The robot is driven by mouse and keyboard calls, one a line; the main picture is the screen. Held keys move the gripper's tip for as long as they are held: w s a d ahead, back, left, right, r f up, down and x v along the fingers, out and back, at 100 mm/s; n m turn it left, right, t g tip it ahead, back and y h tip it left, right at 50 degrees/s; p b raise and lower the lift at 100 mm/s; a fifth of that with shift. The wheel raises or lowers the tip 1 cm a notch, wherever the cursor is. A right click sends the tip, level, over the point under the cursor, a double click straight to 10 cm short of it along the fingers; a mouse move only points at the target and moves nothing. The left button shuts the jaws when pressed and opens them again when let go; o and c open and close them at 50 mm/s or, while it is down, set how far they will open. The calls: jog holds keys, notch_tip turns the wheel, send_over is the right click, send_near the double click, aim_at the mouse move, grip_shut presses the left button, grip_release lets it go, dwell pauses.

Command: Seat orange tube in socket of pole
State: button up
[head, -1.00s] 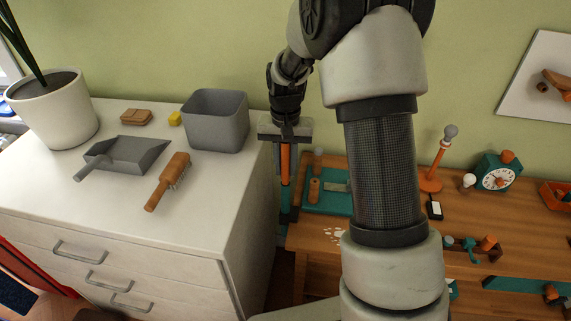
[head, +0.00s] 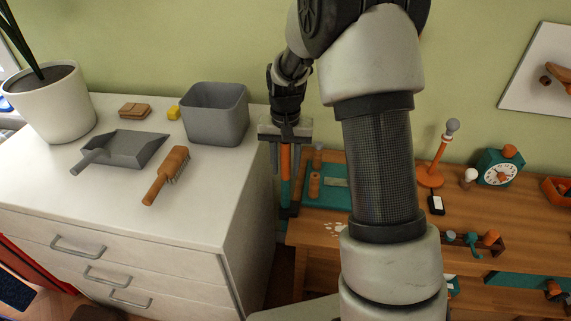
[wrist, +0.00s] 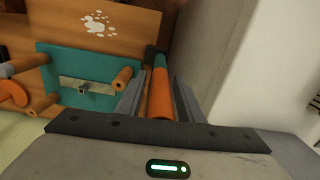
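The orange tube (head: 285,162) stands roughly upright between the fingers of my gripper (head: 286,166), past the left end of the wooden table. In the wrist view the tube (wrist: 160,103) lies centrally between the two finger plates of my gripper (wrist: 158,98), which look closed on its sides. A teal length (wrist: 160,63) lies in line beyond the tube, with a dark piece beside it. This may be the pole; its socket is hidden, and I cannot tell whether the tube is in it or only in line.
A white drawer cabinet (head: 120,215) stands close on the left, bearing a grey bin (head: 215,115), dustpan (head: 120,150) and brush (head: 166,176). On the table (head: 320,235) are a teal board (head: 330,200) with orange pegs, an orange post (head: 436,162) and a clock (head: 499,171).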

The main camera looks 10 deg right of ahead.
jog(key=shift+o, duration=0.6)
jog(key=shift+r, duration=0.1)
notch_tip(320, 180, up, 17)
jog(key=p, duration=0.1)
jog(key=shift+r, duration=0.15)
